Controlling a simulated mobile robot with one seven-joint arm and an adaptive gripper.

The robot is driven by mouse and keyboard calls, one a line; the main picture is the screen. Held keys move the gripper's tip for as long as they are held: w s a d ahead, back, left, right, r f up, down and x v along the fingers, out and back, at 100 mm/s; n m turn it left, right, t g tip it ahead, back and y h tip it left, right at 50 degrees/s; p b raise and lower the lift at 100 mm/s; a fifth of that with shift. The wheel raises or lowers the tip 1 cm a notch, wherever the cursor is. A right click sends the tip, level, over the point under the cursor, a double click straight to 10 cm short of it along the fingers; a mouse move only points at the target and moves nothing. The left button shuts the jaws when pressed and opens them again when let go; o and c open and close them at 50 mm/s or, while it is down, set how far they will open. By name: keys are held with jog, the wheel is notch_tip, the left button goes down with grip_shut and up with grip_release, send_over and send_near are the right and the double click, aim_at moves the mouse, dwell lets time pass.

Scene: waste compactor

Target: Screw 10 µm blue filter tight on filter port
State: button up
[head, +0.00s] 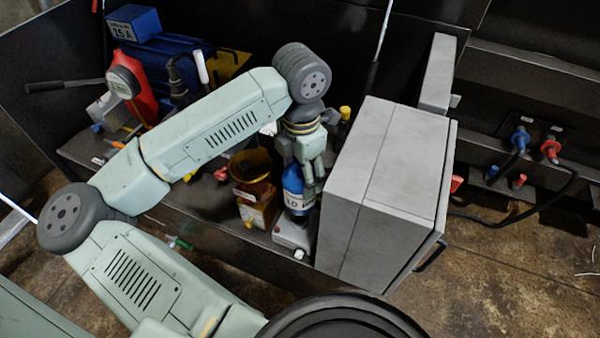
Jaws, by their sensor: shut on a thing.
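The blue filter (293,180) with a white label reading 10 stands about upright to the left of the large grey cabinet. My gripper (308,172) comes down from above and is shut on the blue filter near its top. The filter's lower end meets a light grey block (292,235) that looks like the filter port's base. The joint between filter and port is too small to see, so I cannot tell how far it is threaded.
A grey cabinet (385,190) stands close on the right. An amber funnel-topped container (252,172) stands close on the left. A yellow-capped item (345,113) is behind. Cables with blue and red connectors (549,150) are at right.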

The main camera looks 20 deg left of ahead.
jog(key=shift+f+b, duration=2.4)
jog(key=shift+f, duration=0.05)
jog(key=n, duration=0.4)
jog(key=shift+r+n, duration=0.2)
jog(key=shift+n, duration=0.4)
jog(key=shift+n, duration=1.2)
jog(key=shift+a+n, duration=0.1)
jog(key=shift+n, duration=1.3)
jog(key=shift+n, duration=2.5)
